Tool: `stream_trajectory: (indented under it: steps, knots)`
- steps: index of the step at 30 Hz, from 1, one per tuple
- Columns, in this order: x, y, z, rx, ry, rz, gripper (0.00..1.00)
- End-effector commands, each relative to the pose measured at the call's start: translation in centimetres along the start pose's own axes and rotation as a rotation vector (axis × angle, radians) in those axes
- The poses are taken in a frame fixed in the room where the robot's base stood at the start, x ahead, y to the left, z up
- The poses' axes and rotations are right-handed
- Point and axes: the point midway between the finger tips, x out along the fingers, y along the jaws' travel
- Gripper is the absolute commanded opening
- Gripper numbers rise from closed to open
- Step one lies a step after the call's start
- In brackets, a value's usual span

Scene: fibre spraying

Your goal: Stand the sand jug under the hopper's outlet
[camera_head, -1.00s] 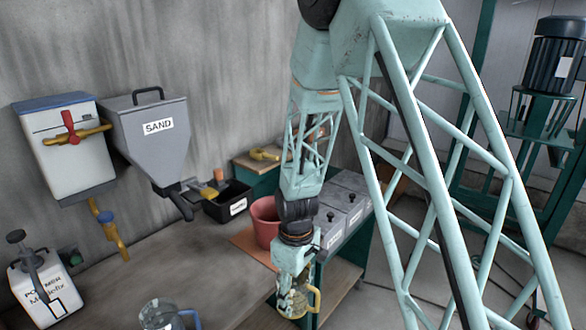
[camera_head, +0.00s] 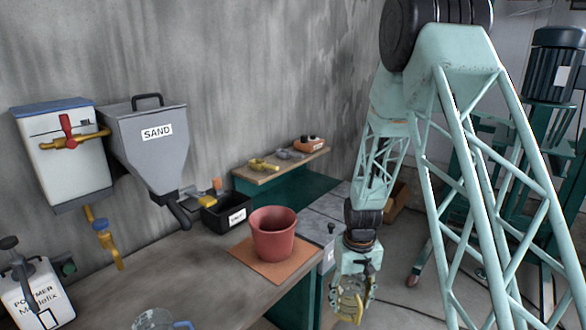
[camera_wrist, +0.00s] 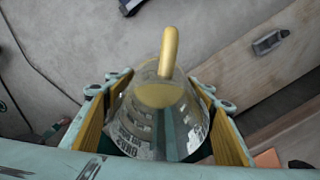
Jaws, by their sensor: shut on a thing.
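The sand jug (camera_head: 349,306) is a clear jug with a yellow handle. My gripper (camera_head: 353,290) is shut around it, at the lower middle of the head view, right of the workbench. In the wrist view the jug (camera_wrist: 160,118) sits between both yellow-padded fingers, its yellow handle pointing up in the picture; its printed marks show. The grey hopper (camera_head: 155,145), labelled SAND, hangs on the wall at the left. Its dark outlet (camera_head: 179,214) points down over the bench, far left of the jug. Nothing stands directly under the outlet.
A red bucket (camera_head: 273,236) stands on an orange-brown mat between the hopper and my gripper. A black labelled bin (camera_head: 228,213) is right beside the outlet. A blue-handled jug (camera_head: 155,321) is at the bottom edge. The bench (camera_head: 165,265) in front of the hopper is largely clear.

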Motion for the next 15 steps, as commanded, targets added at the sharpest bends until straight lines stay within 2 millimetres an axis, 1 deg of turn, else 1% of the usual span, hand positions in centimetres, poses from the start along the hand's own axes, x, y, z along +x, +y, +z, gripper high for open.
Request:
stream_trajectory:
  steps: [1,3,6,10,15]
  knots:
    - [0.3,0.8,-0.1,0.029,0.0,0.0,0.38]
    - [0.5,1.6,-0.2,0.066,0.0,0.0,0.38]
    - [0.8,2.3,-0.2,0.102,0.0,0.0,0.38]
    - [0.9,2.8,-0.2,0.125,0.0,0.0,0.38]
    - [0.9,2.9,-0.2,0.129,0.0,0.0,0.38]
